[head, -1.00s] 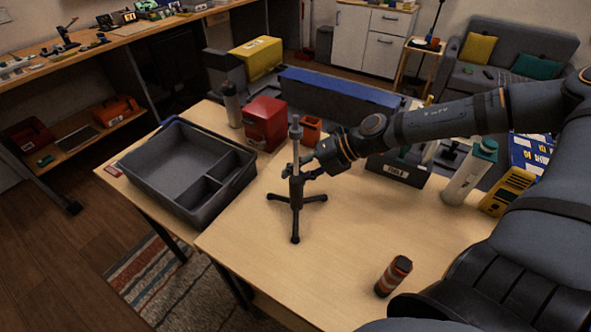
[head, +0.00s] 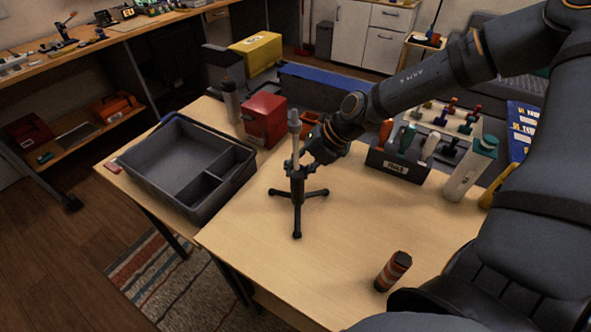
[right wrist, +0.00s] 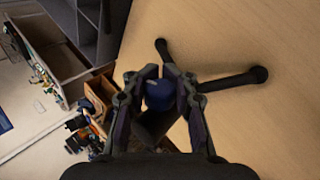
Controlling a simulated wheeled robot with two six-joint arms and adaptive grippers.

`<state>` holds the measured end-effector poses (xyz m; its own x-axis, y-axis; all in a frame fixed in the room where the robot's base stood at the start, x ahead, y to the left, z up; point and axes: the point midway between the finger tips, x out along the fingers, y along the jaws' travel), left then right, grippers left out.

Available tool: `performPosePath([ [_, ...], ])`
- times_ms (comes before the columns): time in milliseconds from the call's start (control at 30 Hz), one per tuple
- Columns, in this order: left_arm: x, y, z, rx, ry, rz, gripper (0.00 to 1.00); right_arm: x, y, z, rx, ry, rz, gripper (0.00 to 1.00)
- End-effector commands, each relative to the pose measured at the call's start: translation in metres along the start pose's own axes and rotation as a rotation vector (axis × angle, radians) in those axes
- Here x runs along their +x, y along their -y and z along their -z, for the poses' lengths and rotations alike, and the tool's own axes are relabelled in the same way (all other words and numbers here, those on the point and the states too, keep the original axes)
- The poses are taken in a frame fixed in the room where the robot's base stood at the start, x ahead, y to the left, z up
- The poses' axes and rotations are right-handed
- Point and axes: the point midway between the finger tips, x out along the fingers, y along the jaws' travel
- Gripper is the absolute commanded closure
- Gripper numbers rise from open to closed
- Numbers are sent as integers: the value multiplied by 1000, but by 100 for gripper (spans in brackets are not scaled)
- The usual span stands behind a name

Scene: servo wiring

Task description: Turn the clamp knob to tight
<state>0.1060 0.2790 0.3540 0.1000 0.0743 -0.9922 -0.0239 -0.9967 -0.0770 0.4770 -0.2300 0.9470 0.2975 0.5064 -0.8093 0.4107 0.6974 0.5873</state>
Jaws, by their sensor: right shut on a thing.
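A small black tripod stand (head: 297,209) stands upright on the wooden table, with a grey post (head: 294,130) rising from it. My right gripper (head: 304,168) reaches the stand's upper part from the right. In the right wrist view, the right gripper (right wrist: 160,82) is shut on a dark blue clamp knob (right wrist: 159,96), with fingers on both sides of it. The tripod legs (right wrist: 230,81) spread out beyond the knob. In the head view the knob is hidden by the gripper, and any mark on it cannot be read. My left gripper is out of view.
A grey divided tray (head: 163,197) lies left of the stand. A red box (head: 264,120), an orange bin (head: 310,122) and a tool holder (head: 397,166) stand behind. The table between is clear.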

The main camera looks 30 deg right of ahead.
Motion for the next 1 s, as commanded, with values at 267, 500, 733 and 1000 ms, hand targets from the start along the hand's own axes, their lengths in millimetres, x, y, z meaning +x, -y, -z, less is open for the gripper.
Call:
performPosePath([
  [267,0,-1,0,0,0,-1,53,0,0,0,0,0,-1,64],
  [500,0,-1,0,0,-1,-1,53,0,0,0,0,0,-1,49],
  [733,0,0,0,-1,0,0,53,-4,-4,0,-1,0,-3,49],
  [1000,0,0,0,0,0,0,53,-49,-36,-1,-5,5,-4,49],
])
